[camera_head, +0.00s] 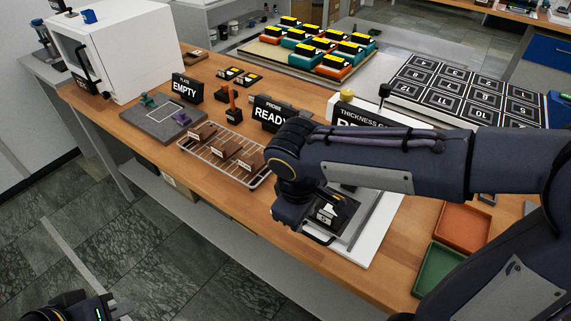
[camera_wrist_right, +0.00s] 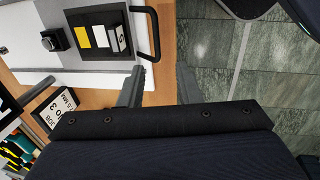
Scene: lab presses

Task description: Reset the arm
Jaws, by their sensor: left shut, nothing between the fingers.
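My right arm reaches in from the right in the head view. Its gripper (camera_wrist_right: 160,85) shows in the right wrist view with two fingers apart and nothing between them. It is beside a dark device with a black handle (camera_wrist_right: 152,35) on a white base plate, over the bench's front edge; the handle is not in the fingers. In the head view my right wrist partly covers this device (camera_head: 335,212). My left gripper (camera_head: 118,308) is at the bottom left corner, low over the floor, shut and empty, away from the bench.
The wooden bench (camera_head: 275,215) holds a wire rack (camera_head: 220,160) with brown blocks, a grey mat (camera_head: 155,120), signs reading EMPTY (camera_head: 187,88) and READY (camera_head: 270,112), and a white cabinet (camera_head: 115,50). Orange (camera_head: 463,226) and green (camera_head: 440,268) trays lie at right. Tiled floor is clear in front.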

